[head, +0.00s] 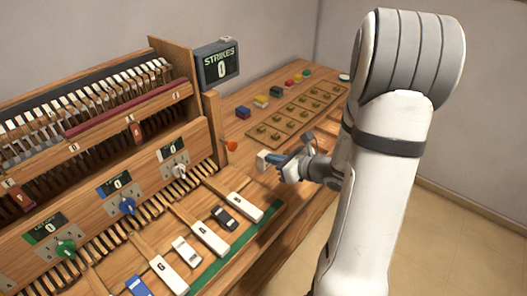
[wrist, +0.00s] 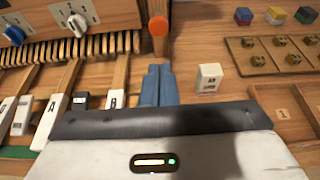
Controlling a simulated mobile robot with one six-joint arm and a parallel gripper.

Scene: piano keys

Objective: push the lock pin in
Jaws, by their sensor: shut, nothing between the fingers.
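The lock pin looks to be the orange-red knob (head: 231,146) that sticks out at the right end of the wooden piano case. In the wrist view the orange knob (wrist: 158,25) sits at the top middle, straight beyond my fingertips. My gripper (wrist: 158,70) is shut and empty, its blue fingers side by side. A visible gap separates the fingertips from the knob. In the head view my gripper (head: 274,159) is low over the bench, right of the knob and nearer the camera. How deep the pin sits in the case is hidden.
A small white block (wrist: 209,78) stands just right of my fingers. White and dark keys (head: 208,238) lie to the left. A board with brass studs (head: 297,116) and several coloured blocks are at the right and back. A display (head: 218,64) reads STRIKES 0.

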